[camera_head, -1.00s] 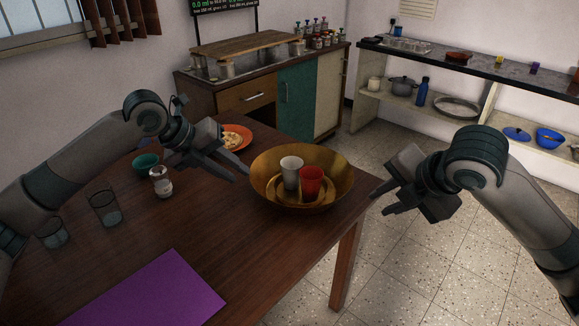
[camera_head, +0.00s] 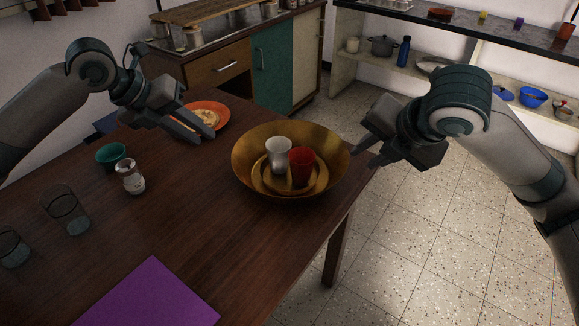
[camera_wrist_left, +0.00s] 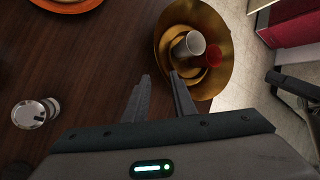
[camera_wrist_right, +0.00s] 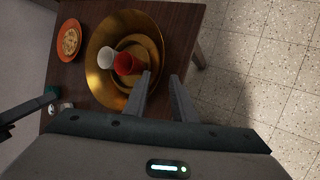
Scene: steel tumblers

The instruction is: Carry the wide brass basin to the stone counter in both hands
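The wide brass basin (camera_head: 245,155) stands upright near the right end of the wooden table. A smaller brass dish, a white cup (camera_head: 279,150) and a red cup (camera_head: 301,167) sit inside it. The basin also shows in the left wrist view (camera_wrist_left: 222,70) and the right wrist view (camera_wrist_right: 98,78). My left gripper (camera_head: 210,128) is open and empty, left of the basin and apart from it. My right gripper (camera_head: 361,156) is open and empty beside the basin's right rim; I cannot tell whether it touches. The dark-topped stone counter (camera_head: 462,29) is at the back right.
An orange plate (camera_head: 218,111) with food lies behind my left gripper. A green bowl (camera_head: 111,154), a shaker (camera_head: 130,178) and two glasses stand at the table's left. A purple mat (camera_head: 150,295) lies in front. Several small items are on the counter; open floor lies right of the table.

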